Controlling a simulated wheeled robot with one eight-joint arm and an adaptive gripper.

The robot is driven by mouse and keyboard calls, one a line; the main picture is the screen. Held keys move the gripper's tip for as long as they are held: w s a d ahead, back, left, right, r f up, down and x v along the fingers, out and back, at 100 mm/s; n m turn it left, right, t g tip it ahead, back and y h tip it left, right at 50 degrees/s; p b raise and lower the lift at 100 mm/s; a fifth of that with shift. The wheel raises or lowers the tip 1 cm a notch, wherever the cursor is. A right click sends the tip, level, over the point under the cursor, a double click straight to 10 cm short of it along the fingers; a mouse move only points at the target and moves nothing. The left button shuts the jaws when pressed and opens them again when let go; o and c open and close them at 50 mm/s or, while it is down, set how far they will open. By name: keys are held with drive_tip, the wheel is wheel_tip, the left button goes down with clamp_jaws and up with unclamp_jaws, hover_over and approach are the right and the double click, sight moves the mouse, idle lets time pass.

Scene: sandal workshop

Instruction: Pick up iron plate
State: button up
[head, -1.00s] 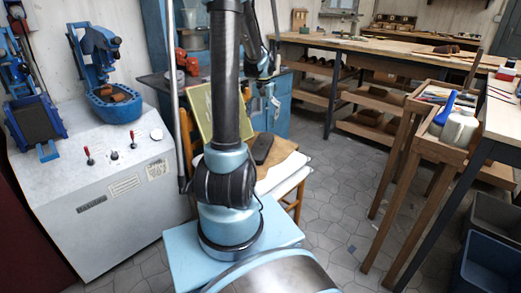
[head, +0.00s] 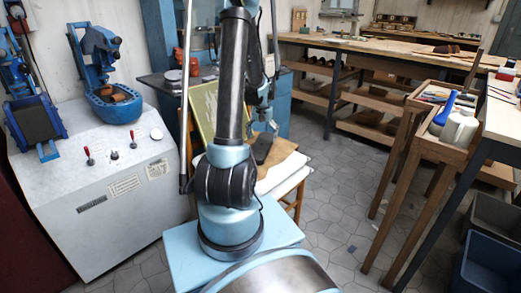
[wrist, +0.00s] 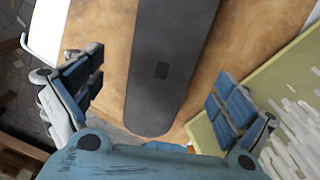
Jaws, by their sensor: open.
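The iron plate (wrist: 170,60) is a long dark grey strip with a rounded end and a small dark square mark. It lies on a brown wooden surface in the wrist view. In the head view, the plate (head: 263,149) shows as a dark shape on the chair, partly covered by my gripper. My gripper (wrist: 155,92) is open, with one blue-padded finger on each side of the plate and nothing between them in its hold. In the head view, my gripper (head: 262,124) is just above the plate. I cannot tell the exact height gap.
A yellow-green board (head: 205,108) stands close at the left of the chair, and its edge (wrist: 255,85) shows beside the right finger. White sheets (head: 284,172) lie on the chair. A white-grey machine (head: 120,210) stands left; a wooden stand (head: 430,150) stands right.

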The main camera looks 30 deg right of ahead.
sight(261, 145)
drive_tip(key=f, duration=0.1)
drive_tip(key=w+f, duration=0.1)
drive_tip(key=f, duration=0.1)
drive_tip(key=shift+d+f, duration=0.1)
drive_tip(key=shift+f, duration=0.85)
drive_tip(key=c, duration=2.2)
drive_tip(key=shift+o, duration=0.2)
